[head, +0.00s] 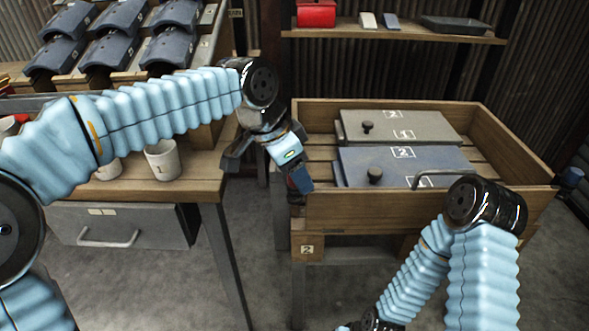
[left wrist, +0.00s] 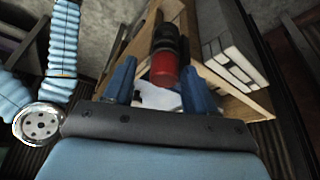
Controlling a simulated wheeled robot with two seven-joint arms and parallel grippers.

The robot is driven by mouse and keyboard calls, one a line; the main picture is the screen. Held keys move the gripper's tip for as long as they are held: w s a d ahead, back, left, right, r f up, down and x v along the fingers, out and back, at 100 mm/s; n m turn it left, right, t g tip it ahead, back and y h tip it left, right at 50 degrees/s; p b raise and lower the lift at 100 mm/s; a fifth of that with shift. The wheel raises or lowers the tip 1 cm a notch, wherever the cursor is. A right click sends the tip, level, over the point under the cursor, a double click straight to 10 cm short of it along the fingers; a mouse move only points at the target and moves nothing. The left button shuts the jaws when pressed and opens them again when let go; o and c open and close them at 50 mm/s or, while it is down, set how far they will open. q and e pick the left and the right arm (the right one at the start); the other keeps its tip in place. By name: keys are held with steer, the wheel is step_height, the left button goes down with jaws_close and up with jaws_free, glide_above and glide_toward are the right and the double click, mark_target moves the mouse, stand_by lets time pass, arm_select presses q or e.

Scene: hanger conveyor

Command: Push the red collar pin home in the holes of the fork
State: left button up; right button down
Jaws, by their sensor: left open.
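My left gripper (head: 299,182) points down at the near left corner of a wooden crate on a stand. In the left wrist view its two blue fingers (left wrist: 159,72) stand apart. A red collar pin (left wrist: 164,70) with a dark part behind it shows between or just beyond the fingertips, with no clear grip on it. In the head view the pin is mostly hidden by the gripper. I cannot make out the fork or its holes, nor how deep the pin sits. My right gripper is out of view; only its arm shows at lower right.
The wooden crate (head: 400,213) holds a grey panel (head: 440,128) and a blue panel (head: 440,165) with knobs. Left of it stands a workbench (head: 130,190) with white mugs (head: 163,160) and a rack of dark blue parts (head: 110,50). A shelf (head: 400,33) hangs behind.

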arm_select(q)
steer(key=shift+a+f, duration=0.1)
steer(key=shift+f, duration=0.2)
steer(key=p+v, duration=0.2)
steer(key=v, duration=1.2)
steer(key=shift+r, duration=0.25)
